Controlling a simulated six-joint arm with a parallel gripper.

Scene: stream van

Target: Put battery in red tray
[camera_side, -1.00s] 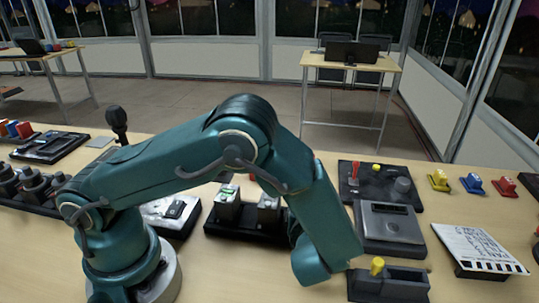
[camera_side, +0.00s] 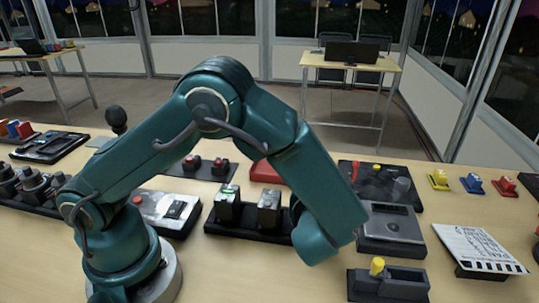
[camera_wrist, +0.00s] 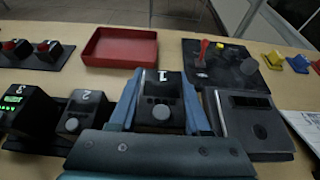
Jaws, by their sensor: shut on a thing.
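In the wrist view my gripper (camera_wrist: 158,88) is shut on a dark battery (camera_wrist: 162,98) marked 1, with a blue finger on each side of it. The red tray (camera_wrist: 120,62) lies beyond the held battery, up and to the left, and looks empty. In the side view the red tray (camera_side: 264,172) shows partly behind my arm. My fingers and the held battery are hidden there. Two more batteries stand in the black dock (camera_side: 247,229): battery 3 (camera_wrist: 28,105), with a green display, and battery 2 (camera_wrist: 84,110).
A grey device (camera_side: 390,228) and a panel with a red lever (camera_side: 355,173) stand to the right. A black base with red-topped buttons (camera_wrist: 40,50) lies left of the tray.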

